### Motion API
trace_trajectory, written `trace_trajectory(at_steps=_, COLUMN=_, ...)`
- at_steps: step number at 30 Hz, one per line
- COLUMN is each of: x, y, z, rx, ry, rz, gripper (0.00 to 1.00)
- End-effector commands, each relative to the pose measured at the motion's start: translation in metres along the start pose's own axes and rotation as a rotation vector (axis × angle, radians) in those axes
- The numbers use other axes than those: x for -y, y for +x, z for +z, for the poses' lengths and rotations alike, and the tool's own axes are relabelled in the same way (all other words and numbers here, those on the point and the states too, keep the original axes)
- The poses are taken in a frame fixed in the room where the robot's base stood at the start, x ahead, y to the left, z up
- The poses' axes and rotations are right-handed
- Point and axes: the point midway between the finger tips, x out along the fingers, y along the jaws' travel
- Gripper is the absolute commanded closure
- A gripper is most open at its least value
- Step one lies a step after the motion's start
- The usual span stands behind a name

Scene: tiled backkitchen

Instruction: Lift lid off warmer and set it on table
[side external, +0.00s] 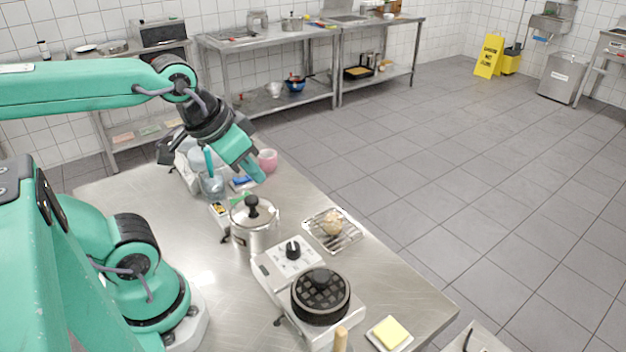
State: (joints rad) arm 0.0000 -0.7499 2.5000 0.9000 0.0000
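A round steel pot (254,238), which looks like the warmer, stands upright on the steel table (120,205). Its shiny lid (240,216) with a black knob (252,203) rests on top. My gripper (259,180) is above and behind the pot, pointing down to the right, apart from the knob. I see no thing held in it. Its fingers overlap from this side, so whether they are open or shut is unclear.
Right of the pot is a wire rack (334,232) with a bun-like item. Behind are a cup (213,185) and a pink bowl (267,160). The table's left part is bare.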

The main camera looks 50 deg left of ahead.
Motion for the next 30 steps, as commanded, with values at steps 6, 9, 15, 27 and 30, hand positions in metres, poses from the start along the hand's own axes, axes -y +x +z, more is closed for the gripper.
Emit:
trace_trajectory(at_steps=6, x=0.0, y=0.0, z=0.0, rx=0.0, ry=0.0, rz=0.0, gripper=0.51)
trace_trajectory(at_steps=9, x=0.0, y=0.0, z=0.0, rx=0.0, ry=0.0, rz=0.0, gripper=0.45)
trace_trajectory(at_steps=15, x=0.0, y=0.0, z=0.0, rx=0.0, ry=0.0, rz=0.0, gripper=0.45)
trace_trajectory(at_steps=27, x=0.02, y=0.016, z=-0.006, rx=0.096, ry=-0.069, rz=-0.035, gripper=0.45)
trace_trajectory(at_steps=30, x=0.032, y=0.026, z=-0.008, rx=0.151, ry=-0.109, rz=-0.052, gripper=0.45)
